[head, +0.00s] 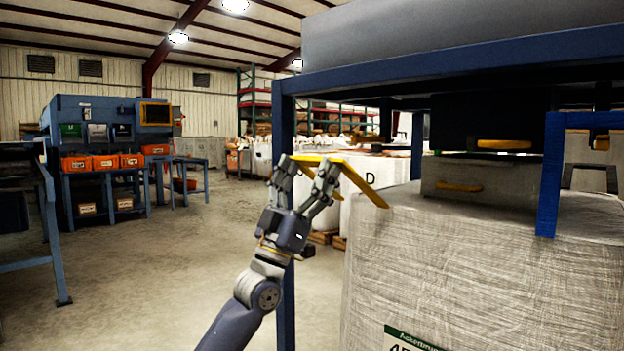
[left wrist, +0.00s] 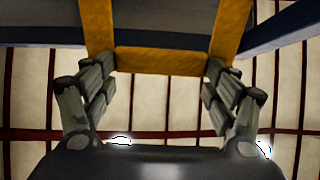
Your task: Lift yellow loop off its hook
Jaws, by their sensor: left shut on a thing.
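The yellow loop (head: 362,182) shows in the head view as a thin yellow band, running from my left gripper to the right and down in front of the white bags. My left gripper (head: 306,174) is raised beside the blue frame post, with its fingers shut on the loop's near end. In the left wrist view, the loop's crossbar (left wrist: 160,61) spans between the two fingers, and its two side straps run up out of the picture. The hook is not clearly seen in either view. My right gripper is not in view.
A blue frame post (head: 285,235) stands right behind my left gripper, with a blue beam (head: 450,62) overhead. A large wrapped bale (head: 480,270) fills the lower right. A blue bench with orange bins (head: 104,162) stands at the far left. The floor (head: 150,270) between is clear.

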